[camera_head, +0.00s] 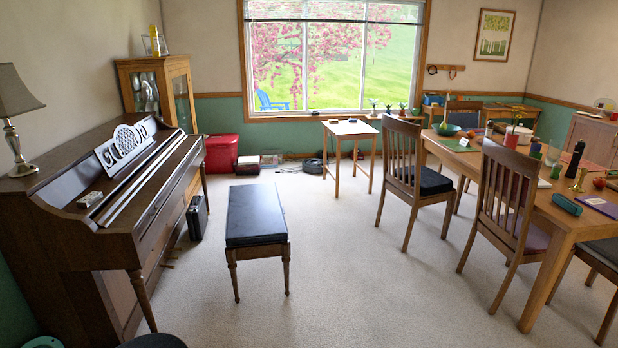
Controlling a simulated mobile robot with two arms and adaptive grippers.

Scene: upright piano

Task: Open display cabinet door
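The display cabinet (178,66) is a light wooden case with glass panes, standing in the far left corner behind the upright piano (120,215). Its glazed left side shows items inside, and a narrower glazed side (183,102) faces right, toward the room. Its panels look shut, but I cannot tell for certain which one is the door. The piano hides the cabinet's lower part. A yellow object (155,38) and a small frame stand on its top. Neither of my grippers is in view.
A black-topped bench (255,214) stands right of the piano. A red box (221,153) sits near the cabinet. A small table (350,130) is under the window. The dining table (560,214) and chairs fill the right. Carpet is clear between bench and chairs.

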